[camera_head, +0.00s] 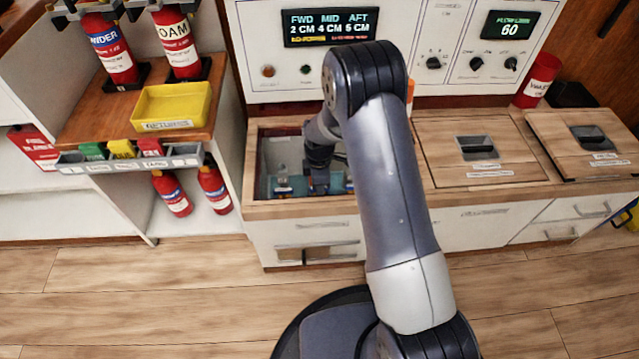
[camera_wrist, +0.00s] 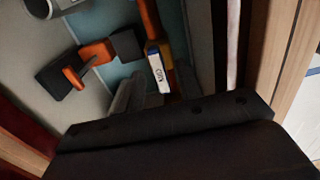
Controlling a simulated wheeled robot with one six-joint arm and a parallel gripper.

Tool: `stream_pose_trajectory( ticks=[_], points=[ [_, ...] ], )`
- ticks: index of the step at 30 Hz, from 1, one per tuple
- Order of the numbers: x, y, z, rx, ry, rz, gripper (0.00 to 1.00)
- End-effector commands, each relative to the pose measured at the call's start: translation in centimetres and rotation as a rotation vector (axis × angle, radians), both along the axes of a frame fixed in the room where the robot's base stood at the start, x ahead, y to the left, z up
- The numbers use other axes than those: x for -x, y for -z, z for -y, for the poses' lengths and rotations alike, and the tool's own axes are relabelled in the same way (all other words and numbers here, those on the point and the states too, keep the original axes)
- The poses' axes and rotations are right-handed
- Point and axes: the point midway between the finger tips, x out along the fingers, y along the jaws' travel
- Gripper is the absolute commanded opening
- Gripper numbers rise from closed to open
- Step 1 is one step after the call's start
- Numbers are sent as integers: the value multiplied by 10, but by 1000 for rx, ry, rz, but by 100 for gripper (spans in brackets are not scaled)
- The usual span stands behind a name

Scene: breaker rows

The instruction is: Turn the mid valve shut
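My gripper (camera_head: 318,190) reaches down into the open bench compartment (camera_head: 264,165); my arm hides part of it. In the wrist view, the gripper's grey fingers (camera_wrist: 156,95) stand apart, so it looks open. A small white label (camera_wrist: 157,68), too blurred to read surely, and an orange-yellow part lie between or just beyond the fingertips. An orange valve handle (camera_wrist: 95,52) with black ends lies to the left. Another orange bar (camera_wrist: 149,18) runs above the label. I cannot tell which is the mid valve, or whether a finger touches anything.
The display (camera_head: 329,27) reads FWD 2 CM, MID 4 CM, AFT 5 CM. Closed hatches (camera_head: 440,150) with recessed handles lie to the right. A yellow tray (camera_head: 172,106) and extinguishers stand on the left shelf. The compartment walls are close around my gripper.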

Motion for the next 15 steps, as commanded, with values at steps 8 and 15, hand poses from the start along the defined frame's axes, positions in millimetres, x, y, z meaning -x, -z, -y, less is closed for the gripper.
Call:
stream_pose_trajectory(
  ticks=[8, 15],
  points=[
    [-1, -49, 0, -1, 0, 4, 35],
    [0, -92, 0, 0, 0, 2, 35]
  ],
)
